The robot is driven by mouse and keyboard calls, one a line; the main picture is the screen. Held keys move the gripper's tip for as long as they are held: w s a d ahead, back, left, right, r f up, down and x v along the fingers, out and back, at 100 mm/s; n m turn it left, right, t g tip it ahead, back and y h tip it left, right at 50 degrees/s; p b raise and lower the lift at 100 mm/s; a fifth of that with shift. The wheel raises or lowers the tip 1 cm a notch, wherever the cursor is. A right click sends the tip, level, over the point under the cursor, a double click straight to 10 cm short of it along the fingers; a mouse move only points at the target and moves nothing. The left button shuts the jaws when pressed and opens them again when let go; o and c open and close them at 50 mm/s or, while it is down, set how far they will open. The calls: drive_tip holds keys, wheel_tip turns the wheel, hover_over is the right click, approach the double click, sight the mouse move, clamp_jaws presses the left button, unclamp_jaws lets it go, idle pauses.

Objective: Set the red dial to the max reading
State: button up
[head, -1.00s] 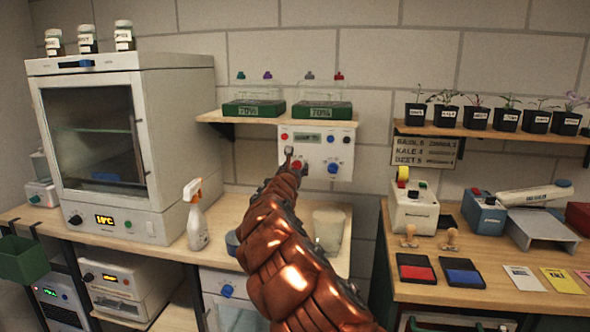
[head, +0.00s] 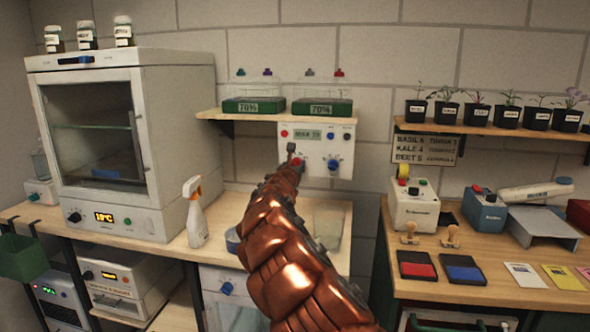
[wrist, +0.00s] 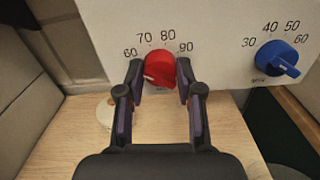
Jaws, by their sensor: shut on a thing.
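The red dial (wrist: 160,68) sits on a white panel (wrist: 215,30) with the numbers 60, 70, 80 and 90 around its top. A pale mark shows at its lower left; I cannot tell its exact reading. My gripper (wrist: 159,72) is shut on the dial, one finger on each side. In the head view my gripper (head: 295,160) reaches the panel (head: 316,147) and mostly hides the dial. A small display (head: 307,134) above it seems to start with "MAX", followed by a blurred number.
A blue dial (wrist: 278,58) marked 30 to 60 is close on the right. A shelf (head: 250,116) with green-based boxes hangs above the panel. A spray bottle (head: 196,212) and a clear beaker (head: 328,222) stand on the bench below, beside my arm.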

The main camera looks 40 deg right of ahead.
drive_tip(key=shift+m+b, duration=3.6)
drive_tip(key=shift+b, duration=0.25)
drive_tip(key=o, duration=1.2)
drive_tip(key=shift+c, duration=0.2)
drive_tip(key=shift+s+a, duration=0.1)
drive_tip(key=shift+v, duration=0.85)
drive_tip(key=v, duration=1)
